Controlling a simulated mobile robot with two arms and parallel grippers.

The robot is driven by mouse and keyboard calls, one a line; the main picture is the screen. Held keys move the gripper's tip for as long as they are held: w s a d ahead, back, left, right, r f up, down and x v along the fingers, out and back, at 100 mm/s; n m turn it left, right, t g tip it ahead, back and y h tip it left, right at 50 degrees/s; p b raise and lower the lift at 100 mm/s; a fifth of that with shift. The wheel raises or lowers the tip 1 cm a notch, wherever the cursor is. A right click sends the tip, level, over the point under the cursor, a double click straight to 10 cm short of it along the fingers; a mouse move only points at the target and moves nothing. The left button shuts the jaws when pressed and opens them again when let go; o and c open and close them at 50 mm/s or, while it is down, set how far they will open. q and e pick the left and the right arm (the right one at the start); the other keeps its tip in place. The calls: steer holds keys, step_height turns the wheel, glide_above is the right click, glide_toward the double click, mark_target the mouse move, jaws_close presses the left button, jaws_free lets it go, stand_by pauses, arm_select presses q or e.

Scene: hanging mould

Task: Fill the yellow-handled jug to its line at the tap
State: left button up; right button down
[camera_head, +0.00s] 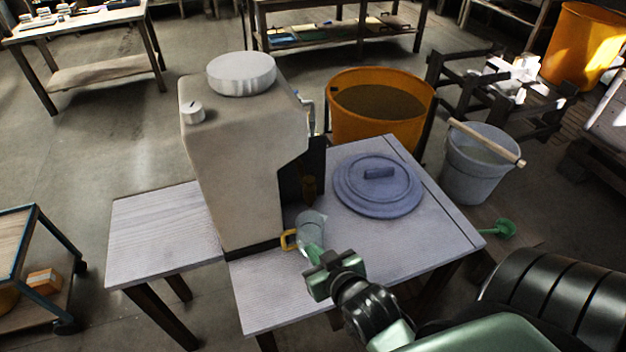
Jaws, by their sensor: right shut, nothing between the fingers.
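The clear jug (311,222) with its yellow handle (289,240) stands on the pale table (275,296), close to the foot of the large beige tank (235,150). The tap (309,186) is a small brown piece on the tank's right side, just above the jug. The jug's line and any water in it cannot be made out. My right gripper (313,252) is at the jug's near side, its fingers shut with nothing between them. It overlaps the jug's lower part in the picture; whether it touches cannot be told. My left gripper is not in view.
A round blue-grey lid (376,185) lies on the table right of the jug. Behind stands an orange tub (380,110) of dark liquid. A grey bucket (477,165) with a wooden bar across it is beyond the table's right edge. The table's front is clear.

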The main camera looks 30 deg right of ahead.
steer(key=d+r+m+t+h, duration=0.1)
steer(key=d+r+t, duration=0.3)
steer(key=r, duration=1.1)
steer(key=shift+r+m+h, duration=0.2)
steer(key=shift+m+h, duration=0.1)
steer(key=shift+h, duration=0.4)
glide_above(314, 182)
steer(key=s+a, duration=0.1)
steer(key=s, duration=0.1)
steer(key=f, duration=0.1)
step_height(314, 182, down, 3)
steer(key=shift+w+a+f, duration=0.1)
steer(key=shift+w, duration=0.05)
steer(key=shift+f, duration=0.6)
